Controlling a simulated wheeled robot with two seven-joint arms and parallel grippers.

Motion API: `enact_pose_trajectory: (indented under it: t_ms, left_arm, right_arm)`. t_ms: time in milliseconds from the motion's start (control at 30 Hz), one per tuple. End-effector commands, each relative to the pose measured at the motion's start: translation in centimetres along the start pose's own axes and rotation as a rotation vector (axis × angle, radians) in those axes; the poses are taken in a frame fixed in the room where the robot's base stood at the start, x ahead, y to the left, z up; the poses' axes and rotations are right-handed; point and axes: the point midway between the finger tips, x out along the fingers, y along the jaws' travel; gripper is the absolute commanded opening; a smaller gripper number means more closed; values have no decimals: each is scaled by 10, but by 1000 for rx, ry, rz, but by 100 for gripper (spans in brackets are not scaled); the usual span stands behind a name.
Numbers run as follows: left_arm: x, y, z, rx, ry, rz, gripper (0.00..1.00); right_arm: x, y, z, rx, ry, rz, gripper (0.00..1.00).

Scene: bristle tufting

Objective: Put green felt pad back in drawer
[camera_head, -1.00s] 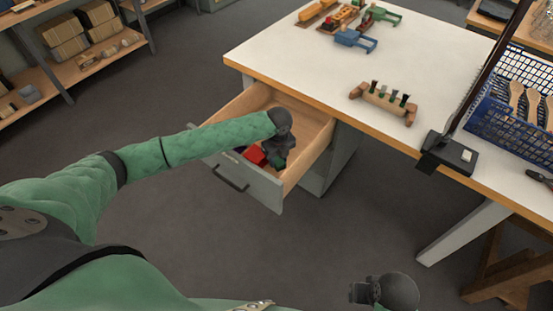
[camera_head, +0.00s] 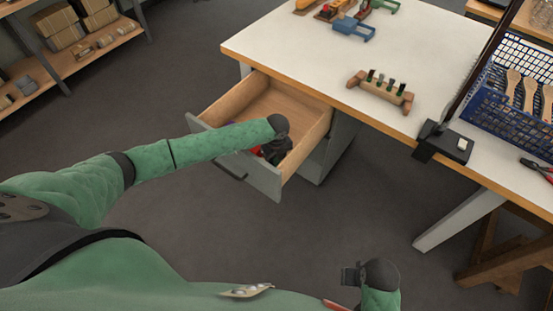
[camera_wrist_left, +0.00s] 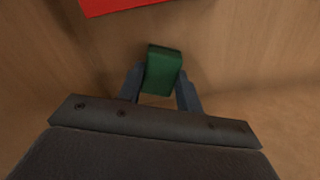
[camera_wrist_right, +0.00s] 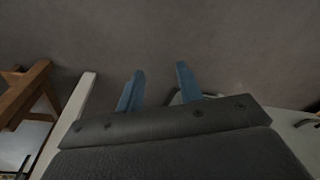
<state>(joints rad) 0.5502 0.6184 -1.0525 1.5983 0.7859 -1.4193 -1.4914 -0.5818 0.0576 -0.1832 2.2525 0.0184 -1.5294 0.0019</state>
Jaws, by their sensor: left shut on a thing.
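The green felt pad (camera_wrist_left: 163,70) is a small dark green block between the fingers of my left gripper (camera_wrist_left: 161,92), which is shut on it. In the left wrist view the wooden drawer floor lies behind the pad; I cannot tell whether the pad touches it. In the head view my left gripper (camera_head: 276,150) is inside the open drawer (camera_head: 240,177), near its front, and hides most of the pad. A red thing (camera_wrist_left: 125,5) lies in the drawer beside the pad. My right gripper (camera_wrist_right: 158,90) is open and empty, away from the table, above the floor.
The drawer hangs out under the white table (camera_head: 300,50). On the table are a wooden rack with dark tufts (camera_head: 382,92), a blue clamp-like tool (camera_head: 353,28), a black stand (camera_head: 445,143) and a blue basket (camera_head: 510,100). The drawer's back part is bare.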

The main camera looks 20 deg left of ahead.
Motion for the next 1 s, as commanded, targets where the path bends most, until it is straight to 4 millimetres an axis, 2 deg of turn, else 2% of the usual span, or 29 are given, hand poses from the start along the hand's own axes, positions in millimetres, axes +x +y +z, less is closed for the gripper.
enact_pose_trajectory:
  t_ms: [67, 100, 200, 467, 667, 767, 1000]
  left_arm:
    - [2, 0, 0, 0, 0, 0, 14]
    - [2, 0, 0, 0, 0, 0, 41]
    - [2, 0, 0, 0, 0, 0, 57]
    - [1, 0, 0, 0, 0, 0, 57]
    - [-12, 0, 1, 0, -1, -2, 57]
    - [-28, 0, 1, 0, -1, -3, 57]
    - [-75, 0, 1, 0, -2, -2, 57]
  right_arm:
    - [-1, 0, 0, 0, 0, 0, 36]
    - [-1, 0, 0, 0, 0, 0, 36]
    - [-1, 0, 0, 0, 0, 0, 36]
    - [-1, 0, 0, 0, 0, 0, 36]
    - [1, 0, 3, -1, -10, 0, 36]
    - [-26, -2, 0, 2, 6, -4, 36]
    - [-67, -5, 6, 3, 8, -9, 36]
